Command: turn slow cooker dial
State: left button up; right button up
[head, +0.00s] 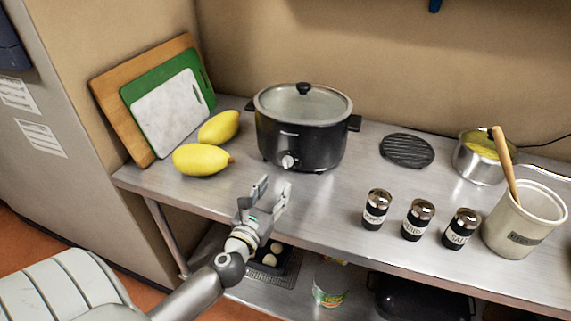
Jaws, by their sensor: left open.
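A black slow cooker (318,144) with a glass lid (318,104) and black lid knob stands on the metal counter, near the back wall. Its silver dial (288,161) is low on the front face. My left gripper (274,187) is open and empty, with its fingers pointing up toward the cooker. The fingertips are just below the dial in the picture and look apart from it. My right gripper is not in view.
Two yellow mangoes (201,160) lie left of the cooker, before leaning cutting boards (167,113). A black trivet (407,149), a pot (480,161), shakers (418,220) and a utensil crock (522,225) stand right. The counter (330,205) before the cooker is clear.

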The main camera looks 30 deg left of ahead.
aim_at(286, 161)
pick_arm(q)
jog(key=shift+w+a+f+n+y, duration=0.2)
jog(key=shift+a+n+y, duration=0.3)
jog(key=shift+a+n, duration=0.2)
jog(key=p+x, duration=0.1)
jog(key=x, duration=0.9)
jog(key=shift+w+d+f, duration=0.1)
jog(key=shift+w+f, duration=0.1)
jog(key=shift+r, duration=0.1)
grip_shut()
